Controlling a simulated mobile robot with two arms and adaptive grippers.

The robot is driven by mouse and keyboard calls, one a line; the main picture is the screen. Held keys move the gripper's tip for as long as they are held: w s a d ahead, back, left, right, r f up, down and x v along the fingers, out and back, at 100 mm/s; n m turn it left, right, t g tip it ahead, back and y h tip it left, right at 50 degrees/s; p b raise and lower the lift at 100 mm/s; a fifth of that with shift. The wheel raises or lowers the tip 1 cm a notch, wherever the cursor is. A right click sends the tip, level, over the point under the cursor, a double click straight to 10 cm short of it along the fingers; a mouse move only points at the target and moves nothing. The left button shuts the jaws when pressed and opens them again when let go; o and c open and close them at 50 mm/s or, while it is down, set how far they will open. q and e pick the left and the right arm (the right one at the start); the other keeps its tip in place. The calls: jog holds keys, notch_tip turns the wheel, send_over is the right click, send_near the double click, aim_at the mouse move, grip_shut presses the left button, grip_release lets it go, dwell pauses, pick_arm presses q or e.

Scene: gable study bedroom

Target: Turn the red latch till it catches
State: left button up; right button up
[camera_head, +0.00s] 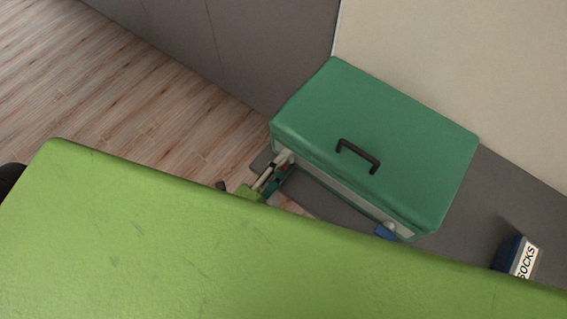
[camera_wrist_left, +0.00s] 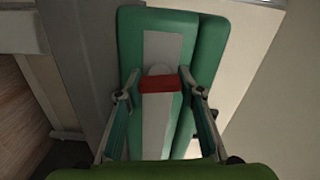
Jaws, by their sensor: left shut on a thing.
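The red latch (camera_wrist_left: 160,85) shows in the left wrist view as a short red block below a pale round hub, on a light strip of the green box. My left gripper (camera_wrist_left: 156,88) has one finger on each side of it and is shut on it. In the head view the box (camera_head: 375,135) has a black handle (camera_head: 358,156) on its lid. There my left gripper (camera_head: 279,165) is at the near left end of the box front. The red latch cannot be made out clearly there. My right gripper is not in view.
A blue latch (camera_head: 385,231) sits at the right end of the box front. The box stands on a dark grey surface (camera_head: 480,205) against a pale wall. A dark blue box labelled SOCKS (camera_head: 521,258) stands at right.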

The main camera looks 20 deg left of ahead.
pick_arm(q)
jog(key=shift+m, duration=0.8)
jog(key=o, duration=1.1)
jog(key=v, duration=1.2)
